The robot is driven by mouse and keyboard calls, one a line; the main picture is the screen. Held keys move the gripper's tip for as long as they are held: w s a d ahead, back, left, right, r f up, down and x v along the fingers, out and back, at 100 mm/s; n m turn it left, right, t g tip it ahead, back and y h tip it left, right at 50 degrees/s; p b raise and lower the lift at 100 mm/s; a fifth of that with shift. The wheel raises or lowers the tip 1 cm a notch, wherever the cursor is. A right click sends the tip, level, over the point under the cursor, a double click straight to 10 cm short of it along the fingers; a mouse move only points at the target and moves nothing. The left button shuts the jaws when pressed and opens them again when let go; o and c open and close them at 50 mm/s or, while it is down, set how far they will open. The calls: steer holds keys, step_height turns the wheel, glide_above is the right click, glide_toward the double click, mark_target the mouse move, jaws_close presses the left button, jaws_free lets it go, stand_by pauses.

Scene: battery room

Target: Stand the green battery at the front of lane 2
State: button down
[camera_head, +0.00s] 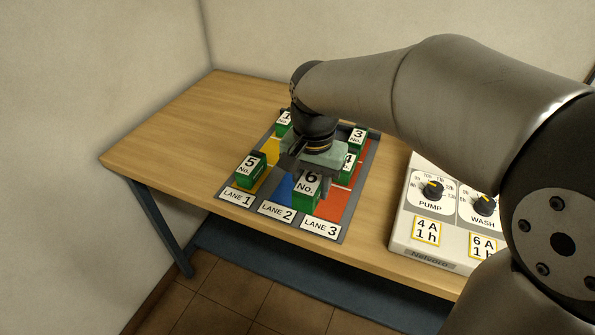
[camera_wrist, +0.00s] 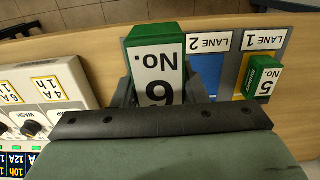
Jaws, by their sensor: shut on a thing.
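The green battery No. 6 (camera_head: 305,190) has a white top label. My gripper (camera_head: 313,181) is shut on it, and in the wrist view the battery (camera_wrist: 158,68) sits between the two fingers (camera_wrist: 163,92). It is upright over the front of the mat, in the picture across the border of lanes 2 and 3. I cannot tell how far its base is above the mat. Lane 2 (camera_head: 281,188) is the blue strip, with its front label (camera_head: 277,212) in view. Its front part shows bare blue in the wrist view (camera_wrist: 207,70); its back is hidden by my gripper.
Green battery No. 5 (camera_head: 251,171) stands at the front of yellow lane 1. Batteries No. 4 (camera_head: 347,168) and No. 3 (camera_head: 357,139) stand in red lane 3, its front bare (camera_head: 328,205). Another battery (camera_head: 284,123) is at the back left. A control box (camera_head: 445,253) stands right.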

steer(key=w+a+f+p, duration=0.2)
steer(key=w+a+f, duration=0.15)
steer(key=w, duration=0.55)
glide_above(291, 189)
step_height(291, 189, down, 6)
steer(key=shift+s+r+p, duration=0.1)
steer(key=shift+r+p, duration=0.1)
steer(key=shift+p, duration=0.1)
steer(key=shift+w+f, duration=0.15)
steer(key=shift+f, duration=0.8)
steer(key=shift+w+f, duration=0.1)
steer(key=shift+f, duration=0.85)
steer(key=shift+f, duration=0.2)
steer(key=c, duration=0.9)
jaws_free()
steer(key=shift+o, duration=0.2)
